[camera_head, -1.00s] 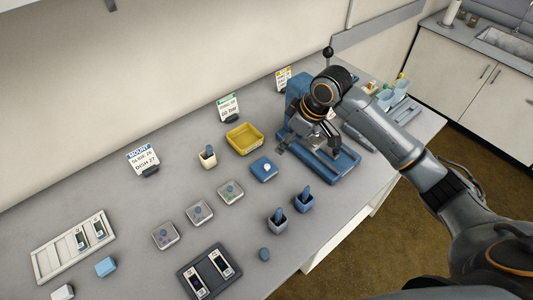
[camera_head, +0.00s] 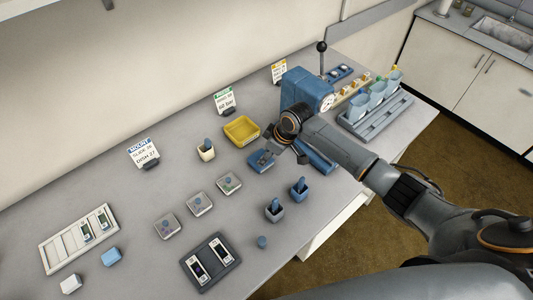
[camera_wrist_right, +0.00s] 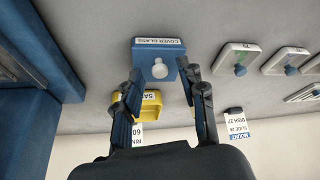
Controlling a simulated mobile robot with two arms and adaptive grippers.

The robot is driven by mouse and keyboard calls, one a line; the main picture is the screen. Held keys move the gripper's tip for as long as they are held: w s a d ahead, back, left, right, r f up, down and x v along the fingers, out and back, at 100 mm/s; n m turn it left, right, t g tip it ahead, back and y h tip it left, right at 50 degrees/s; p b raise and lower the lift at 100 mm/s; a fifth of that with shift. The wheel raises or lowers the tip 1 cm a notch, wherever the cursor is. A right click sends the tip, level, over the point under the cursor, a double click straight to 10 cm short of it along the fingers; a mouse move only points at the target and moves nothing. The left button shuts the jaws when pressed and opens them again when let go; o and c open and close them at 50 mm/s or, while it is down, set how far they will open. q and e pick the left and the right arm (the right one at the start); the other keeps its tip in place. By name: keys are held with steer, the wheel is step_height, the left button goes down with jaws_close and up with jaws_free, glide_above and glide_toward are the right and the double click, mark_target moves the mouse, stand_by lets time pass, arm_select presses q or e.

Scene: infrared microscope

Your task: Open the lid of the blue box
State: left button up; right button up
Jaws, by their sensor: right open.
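The blue box (camera_wrist_right: 146,52) is labelled COVER GLASS in the right wrist view. It has a round white knob (camera_wrist_right: 159,69) on its lid, and the lid looks closed. In the head view the box (camera_head: 257,162) is partly hidden by my right gripper (camera_head: 270,158). In the wrist view my right gripper (camera_wrist_right: 165,80) is open, with a finger on either side of the knob's line. The fingers hold nothing, and I cannot tell how high they are above the knob. My left gripper is not in view.
A yellow tray (camera_head: 242,131) and a cream holder (camera_head: 206,150) stand behind and left of the box. Small dishes (camera_head: 229,183) lie to the left. The blue press-like machine (camera_head: 307,91) with a lever stands just right. Two pots (camera_head: 275,211) are in front.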

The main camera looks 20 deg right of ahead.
steer(key=shift+c, duration=1.3)
jaws_close()
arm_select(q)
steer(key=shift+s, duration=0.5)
arm_select(e)
steer(key=shift+r, duration=0.1)
